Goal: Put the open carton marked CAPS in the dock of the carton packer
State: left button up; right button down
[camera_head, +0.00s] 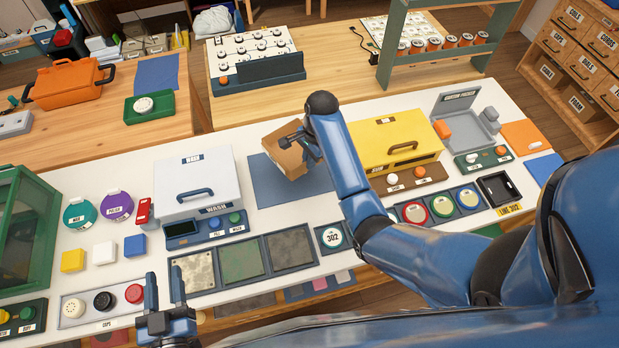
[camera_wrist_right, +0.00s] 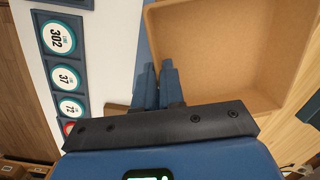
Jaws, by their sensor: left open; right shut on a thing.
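An open brown carton (camera_head: 284,158) is tilted above the blue mat (camera_head: 263,193) at the middle of the white counter; any marking on it is not readable. My right gripper (camera_head: 307,147) is shut on the carton's wall. In the right wrist view the carton's inside (camera_wrist_right: 220,45) looks empty and the fingers (camera_wrist_right: 158,86) close at its near left edge. The carton packer (camera_head: 466,118), a grey machine with a raised sign panel, stands at the back right. My left gripper (camera_head: 164,292) is open and empty at the front left.
A yellow machine (camera_head: 399,143) stands between the carton and the packer. A white washer box (camera_head: 195,183) stands left of the carton. A caps tray (camera_head: 120,307) lies beside my left gripper. Round colored dials (camera_head: 441,206) and a black tray (camera_head: 497,190) line the right front.

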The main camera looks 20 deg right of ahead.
jog(key=shift+f, duration=4.6)
jog(key=c, duration=1.2)
grip_release()
jog(key=shift+f, duration=0.1)
jog(key=shift+c, duration=0.2)
